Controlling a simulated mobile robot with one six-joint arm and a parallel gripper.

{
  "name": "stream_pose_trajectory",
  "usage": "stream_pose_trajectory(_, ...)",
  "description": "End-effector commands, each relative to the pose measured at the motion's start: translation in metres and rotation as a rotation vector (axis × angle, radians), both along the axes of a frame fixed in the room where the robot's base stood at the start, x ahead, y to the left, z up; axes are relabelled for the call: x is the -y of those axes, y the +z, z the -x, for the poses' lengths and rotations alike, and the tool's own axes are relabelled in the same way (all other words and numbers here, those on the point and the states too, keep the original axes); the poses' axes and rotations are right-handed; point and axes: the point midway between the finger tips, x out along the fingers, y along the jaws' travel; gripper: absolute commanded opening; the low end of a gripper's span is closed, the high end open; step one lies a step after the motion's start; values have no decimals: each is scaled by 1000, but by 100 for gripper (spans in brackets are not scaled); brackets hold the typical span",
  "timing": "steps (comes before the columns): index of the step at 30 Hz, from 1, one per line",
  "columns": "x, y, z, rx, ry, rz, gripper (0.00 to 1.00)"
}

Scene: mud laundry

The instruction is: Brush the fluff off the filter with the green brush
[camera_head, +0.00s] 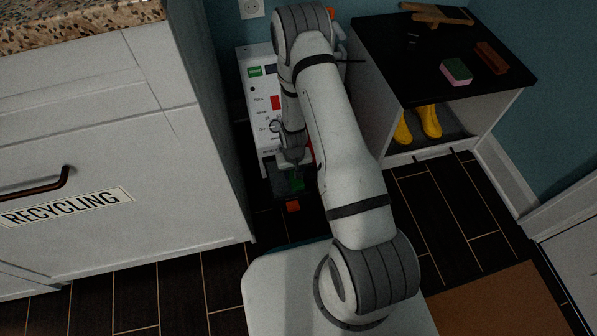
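My gripper (293,166) points down in front of a white appliance (257,110) with labels and coloured patches on its face. My arm hides part of the appliance. The fingers are too small and dark to show whether they are open. I cannot make out the filter or any fluff.
A black-topped bench (400,75) at right holds a pink and green sponge (457,71), a brown block (491,58) and a wooden item (437,14). Yellow boots (430,121) stand inside it. A white recycling cabinet (110,190) bounds the left. A brown mat (500,303) lies on the floor.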

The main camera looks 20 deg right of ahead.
Motion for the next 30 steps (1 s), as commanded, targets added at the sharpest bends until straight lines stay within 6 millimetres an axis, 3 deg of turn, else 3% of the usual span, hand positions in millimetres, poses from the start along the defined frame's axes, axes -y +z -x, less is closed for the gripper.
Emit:
stream_pose_trajectory(1, 0, 10, 0, 0, 0, 0, 22)
stream_pose_trajectory(17, 0, 62, 0, 1, 0, 0, 22)
stream_pose_trajectory(30, 0, 69, -1, 1, 0, 0, 22)
